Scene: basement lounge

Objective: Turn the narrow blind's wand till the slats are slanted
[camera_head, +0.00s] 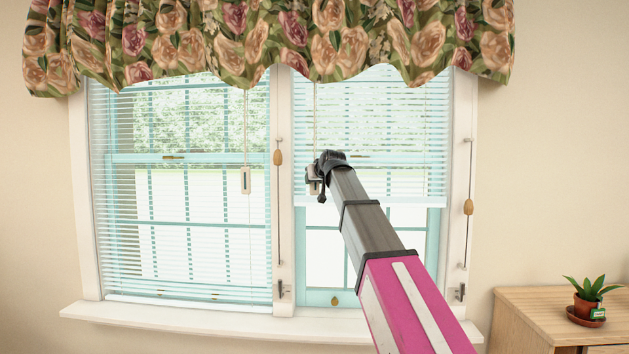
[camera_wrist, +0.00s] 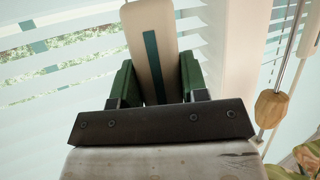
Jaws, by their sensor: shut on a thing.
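The narrow blind (camera_head: 400,125) hangs in the right window and covers its upper part. Its slats show as thin pale lines with the outdoors visible between them; their exact tilt is hard to tell. Its thin wand (camera_head: 315,105) hangs near the blind's left edge and ends in a cream paddle handle with a dark stripe. My gripper (camera_head: 315,177) is at this handle. In the wrist view, my gripper (camera_wrist: 157,85) has its green fingers on both sides of the cream handle (camera_wrist: 140,25), shut on it. The head view mostly hides the grip.
A wider blind (camera_head: 180,230) covers the left window, with its own wand handle (camera_head: 246,181). A flowered valance (camera_head: 250,40) overhangs above. A potted plant (camera_head: 588,298) stands on a wooden cabinet (camera_head: 530,310).

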